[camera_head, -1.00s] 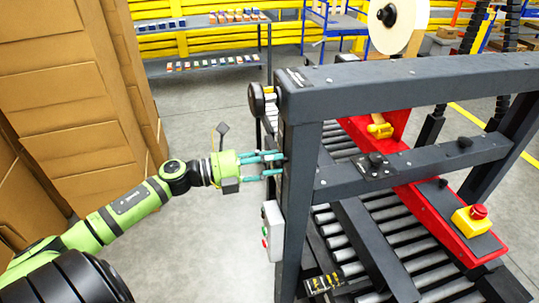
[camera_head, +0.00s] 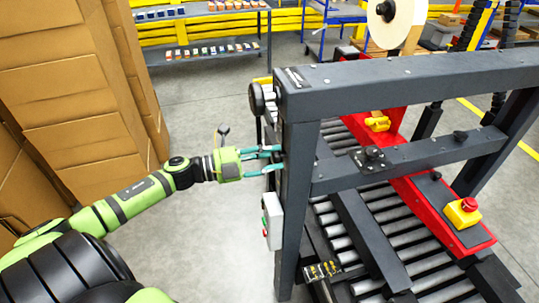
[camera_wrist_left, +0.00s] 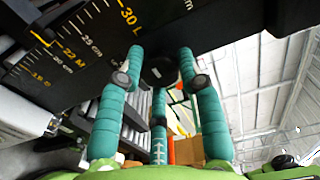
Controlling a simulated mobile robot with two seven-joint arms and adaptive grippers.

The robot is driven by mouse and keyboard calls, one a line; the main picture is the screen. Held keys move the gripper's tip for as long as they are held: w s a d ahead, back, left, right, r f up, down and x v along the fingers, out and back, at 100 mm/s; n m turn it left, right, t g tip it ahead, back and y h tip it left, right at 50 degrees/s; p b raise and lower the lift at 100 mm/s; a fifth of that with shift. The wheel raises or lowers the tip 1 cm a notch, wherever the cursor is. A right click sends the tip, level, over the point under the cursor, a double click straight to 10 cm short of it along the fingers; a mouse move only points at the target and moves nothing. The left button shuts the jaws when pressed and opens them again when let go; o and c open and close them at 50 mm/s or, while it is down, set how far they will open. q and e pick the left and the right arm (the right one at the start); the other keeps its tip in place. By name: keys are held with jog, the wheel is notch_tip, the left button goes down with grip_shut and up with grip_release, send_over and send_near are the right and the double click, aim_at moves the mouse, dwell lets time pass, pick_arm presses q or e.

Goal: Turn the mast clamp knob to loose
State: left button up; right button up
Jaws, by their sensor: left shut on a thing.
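The mast clamp knob (camera_wrist_left: 160,71) is a dark round knob on the side of the black mast (camera_wrist_left: 85,45), which carries a yellow and white length scale. It sits between the teal fingertips of my left gripper (camera_wrist_left: 160,78), which are shut on it. In the head view, my left gripper (camera_head: 277,160) reaches from the left to the side of the dark upright post (camera_head: 298,205). The knob's turn position cannot be read. My right gripper is not in view.
A black handwheel (camera_head: 257,98) sticks out above my left gripper. A grey control box (camera_head: 272,220) hangs on the post below it. Stacked cartons (camera_head: 75,90) stand at the left. The crossbar (camera_head: 410,160) and roller bed (camera_head: 350,240) lie to the right.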

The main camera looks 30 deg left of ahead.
pick_arm(q)
jog(key=shift+w+a+r, duration=0.15)
jog(key=shift+a+r, duration=0.1)
jog(key=shift+r, duration=0.1)
jog(key=o, duration=1.1)
jog(key=shift+f, duration=0.1)
jog(key=shift+o, duration=0.2)
jog(key=shift+w+f, duration=0.1)
jog(key=shift+f, duration=0.05)
jog(key=v, duration=1.2)
